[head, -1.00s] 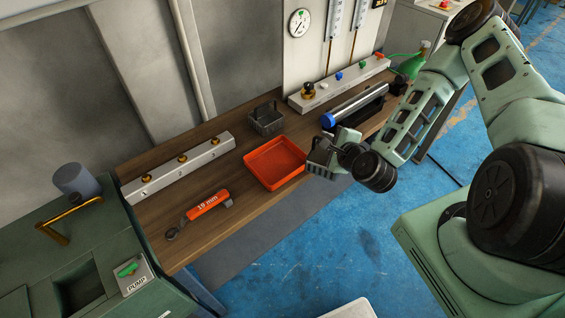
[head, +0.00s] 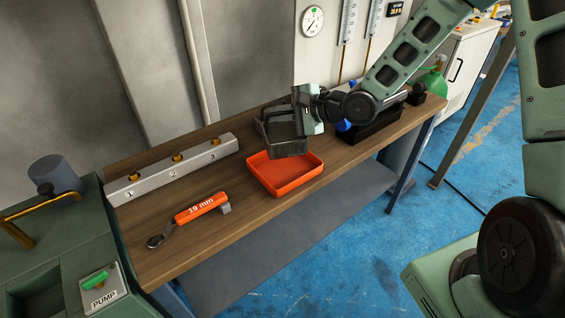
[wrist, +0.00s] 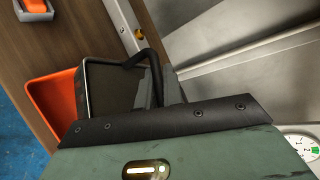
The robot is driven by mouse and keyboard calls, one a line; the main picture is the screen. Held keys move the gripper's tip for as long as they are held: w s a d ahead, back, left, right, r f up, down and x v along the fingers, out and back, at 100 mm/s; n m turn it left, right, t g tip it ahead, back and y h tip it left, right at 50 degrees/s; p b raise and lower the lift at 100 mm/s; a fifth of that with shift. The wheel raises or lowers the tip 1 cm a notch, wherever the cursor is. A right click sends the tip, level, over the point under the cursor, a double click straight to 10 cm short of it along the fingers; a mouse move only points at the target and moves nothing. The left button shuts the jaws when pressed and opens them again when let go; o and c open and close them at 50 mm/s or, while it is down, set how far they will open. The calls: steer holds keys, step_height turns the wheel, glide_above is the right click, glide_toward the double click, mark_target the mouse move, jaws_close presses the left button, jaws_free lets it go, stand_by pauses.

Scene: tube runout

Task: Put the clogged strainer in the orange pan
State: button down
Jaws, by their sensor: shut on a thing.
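The strainer (head: 287,143) is a dark grey basket with a looped handle. In the head view it hangs in the air and overlaps the back edge of the orange pan. My gripper (head: 296,112) is shut on the strainer and comes in from the right; the exact grip is hard to make out. In the wrist view the strainer (wrist: 108,88) sits just beyond the gripper, with its dark handle beside it. The orange pan (head: 290,182) is a shallow square tray on the bench, empty where I see it. Part of the pan (wrist: 57,100) shows beside the strainer in the wrist view.
An orange 19 mm wrench (head: 203,208) lies left of the pan on the wooden bench (head: 240,228). A metal manifold (head: 172,170) with brass fittings runs along the back left. A green pump unit (head: 98,290) stands at the left. A black cradle (head: 375,130) stands right of the pan.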

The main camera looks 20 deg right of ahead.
mark_target(280, 140)
step_height(280, 140, down, 8)
steer(key=shift+f, duration=0.15)
stand_by(0.3)
steer(key=c, duration=1.5)
jaws_free()
steer(key=shift+f, duration=0.15)
steer(key=shift+c, duration=0.2)
